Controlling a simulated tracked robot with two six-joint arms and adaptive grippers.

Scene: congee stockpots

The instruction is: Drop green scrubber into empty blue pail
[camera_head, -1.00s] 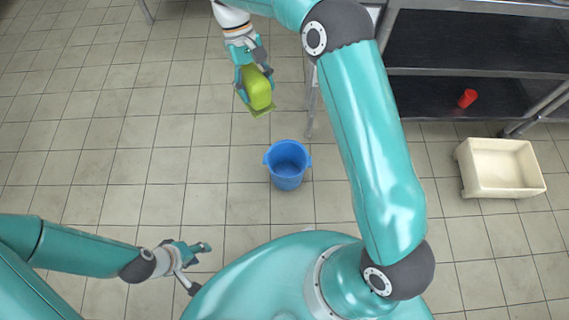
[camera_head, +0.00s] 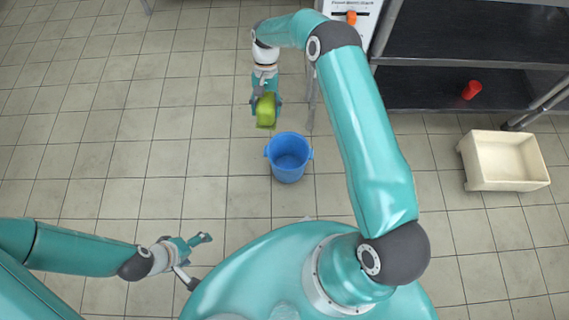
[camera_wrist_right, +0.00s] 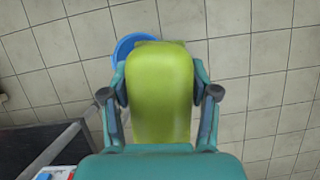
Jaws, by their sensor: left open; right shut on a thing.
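The green scrubber (camera_head: 266,108) is held by my right gripper (camera_head: 266,100), which is shut on it, in the head view just above and left of the blue pail. In the right wrist view the scrubber (camera_wrist_right: 160,90) fills the middle, between the two fingers of my right gripper (camera_wrist_right: 160,95). The blue pail (camera_head: 288,166) stands upright on the floor, and its visible inside looks empty. In the right wrist view the pail's blue rim (camera_wrist_right: 122,46) shows partly behind the scrubber. My left gripper (camera_head: 196,258) is open and empty at the lower left, away from the pail.
A cream tub (camera_head: 503,160) stands on the floor at the right. A dark shelf unit (camera_head: 460,88) with a red cup-like thing (camera_head: 471,90) is at the upper right. The tiled floor (camera_head: 130,130) left of the pail is clear.

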